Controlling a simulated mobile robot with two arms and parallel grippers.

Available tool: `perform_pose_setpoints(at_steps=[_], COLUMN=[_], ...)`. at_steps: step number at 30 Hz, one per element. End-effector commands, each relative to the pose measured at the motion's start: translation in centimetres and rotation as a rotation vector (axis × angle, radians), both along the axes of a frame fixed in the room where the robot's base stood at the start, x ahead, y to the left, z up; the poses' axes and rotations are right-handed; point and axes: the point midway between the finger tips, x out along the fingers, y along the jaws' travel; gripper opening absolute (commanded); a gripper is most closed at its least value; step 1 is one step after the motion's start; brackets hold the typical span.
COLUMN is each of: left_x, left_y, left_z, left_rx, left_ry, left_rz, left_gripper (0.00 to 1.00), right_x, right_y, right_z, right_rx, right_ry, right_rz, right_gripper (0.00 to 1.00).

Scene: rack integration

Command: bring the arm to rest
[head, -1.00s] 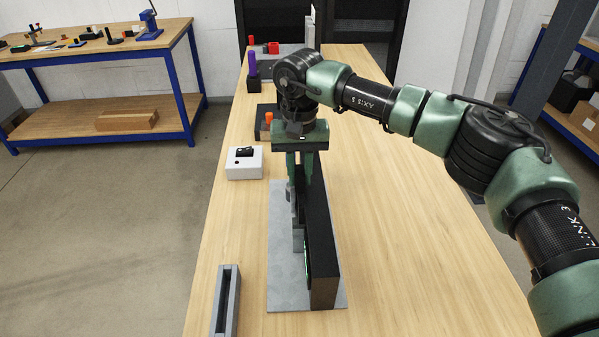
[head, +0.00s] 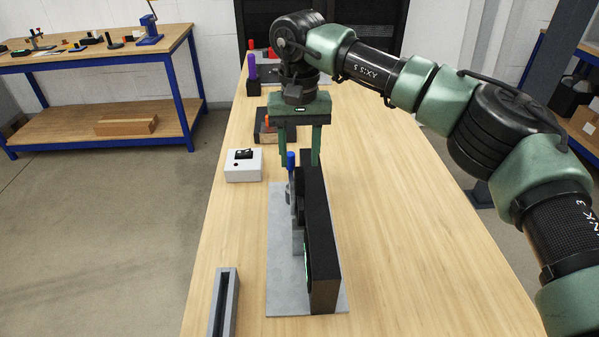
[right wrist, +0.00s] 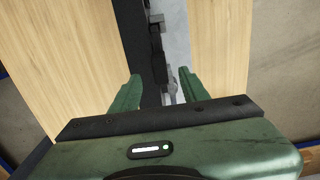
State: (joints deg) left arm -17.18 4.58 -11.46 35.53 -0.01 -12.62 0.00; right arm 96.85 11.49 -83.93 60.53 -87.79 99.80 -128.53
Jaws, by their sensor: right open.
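My right gripper (head: 298,160) is in the head view, above the far end of a tall black unit (head: 322,235) that stands on a grey plate (head: 278,292). A blue-topped handle (head: 291,160) stands just below and near the left finger. In the right wrist view the open fingers (right wrist: 152,92) straddle the line of the black unit (right wrist: 142,50) below. My left gripper is in neither view.
A white box with a black switch (head: 243,165) sits left of the plate. A grey slotted holder (head: 224,300) is at the near left. Dark blocks with a purple piece (head: 252,67) and an orange piece stand farther back. The table's right side (head: 400,230) is clear.

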Motion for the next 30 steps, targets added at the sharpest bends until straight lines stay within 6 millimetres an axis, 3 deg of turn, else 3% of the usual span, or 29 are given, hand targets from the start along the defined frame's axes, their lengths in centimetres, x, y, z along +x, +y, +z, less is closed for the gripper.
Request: perform_pose_setpoints(at_steps=[6, 17, 30], left_x=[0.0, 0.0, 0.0], left_y=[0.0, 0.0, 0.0], left_z=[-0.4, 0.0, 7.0], left_rx=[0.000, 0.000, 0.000], left_ry=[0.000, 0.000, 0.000], left_rz=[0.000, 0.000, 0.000], left_gripper=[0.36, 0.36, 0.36], right_x=[0.0, 0.0, 0.0], right_y=[0.0, 0.0, 0.0], right_z=[1.8, 2.3, 9.2], right_rx=[0.001, 0.001, 0.001], right_ry=[0.000, 0.000, 0.001], right_rz=[-0.001, -0.001, -0.001], right_gripper=[0.45, 0.45, 0.45])
